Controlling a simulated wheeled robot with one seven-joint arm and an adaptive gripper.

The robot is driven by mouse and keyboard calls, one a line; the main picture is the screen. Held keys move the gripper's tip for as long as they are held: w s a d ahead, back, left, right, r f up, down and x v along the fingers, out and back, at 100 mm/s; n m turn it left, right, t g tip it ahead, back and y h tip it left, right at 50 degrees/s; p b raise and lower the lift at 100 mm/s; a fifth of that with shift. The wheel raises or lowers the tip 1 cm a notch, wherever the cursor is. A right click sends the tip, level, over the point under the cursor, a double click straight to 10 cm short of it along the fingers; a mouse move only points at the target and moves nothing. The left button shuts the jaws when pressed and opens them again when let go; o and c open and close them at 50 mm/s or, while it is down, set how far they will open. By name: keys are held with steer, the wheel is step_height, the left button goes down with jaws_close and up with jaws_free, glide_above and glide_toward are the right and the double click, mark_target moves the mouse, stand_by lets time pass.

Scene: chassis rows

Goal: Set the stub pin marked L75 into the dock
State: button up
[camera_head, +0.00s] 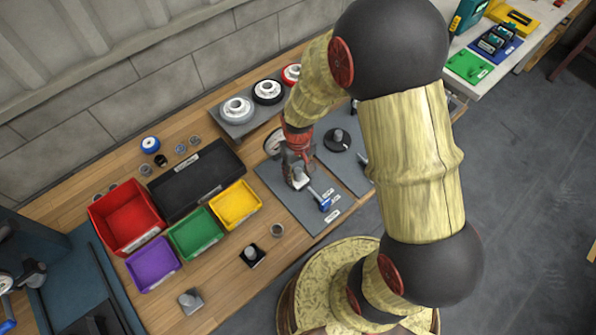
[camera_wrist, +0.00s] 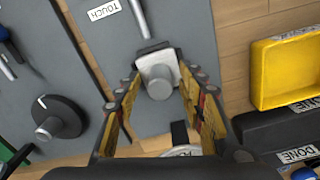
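A silver square-based stub pin (camera_wrist: 160,75) stands in a dark mount on a grey plate (camera_head: 290,193). I cannot read a marking on it, so I cannot tell whether it is L75. My gripper (camera_wrist: 160,92) is open, with one finger on each side of this pin and gaps between. In the head view my gripper (camera_head: 298,166) is low over the plate. Two other square-based pins stand on the bench: a grey one (camera_head: 190,301) and a black-based one (camera_head: 251,254). I cannot tell for certain which fixture is the dock.
A rod with a blue end (camera_head: 324,204) lies beside the pin, near a TOUCH label (camera_wrist: 104,11). Red (camera_head: 128,218), purple (camera_head: 153,265), green (camera_head: 196,234) and yellow (camera_head: 235,205) bins and a black tray (camera_head: 198,180) stand left. A round black dial (camera_head: 338,140) sits right.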

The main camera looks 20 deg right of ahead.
steer(key=shift+s, duration=0.1)
step_height(320, 180, up, 12)
stand_by(0.7)
stand_by(0.4)
steer(key=s+r+t, duration=0.2)
steer(key=s+r, duration=0.5)
steer(key=r, duration=0.3)
steer(key=s+r+t, duration=0.3)
steer(key=s+r, duration=0.4)
steer(key=r, duration=0.4)
steer(key=shift+m+t, duration=0.3)
steer(key=shift+w, duration=0.1)
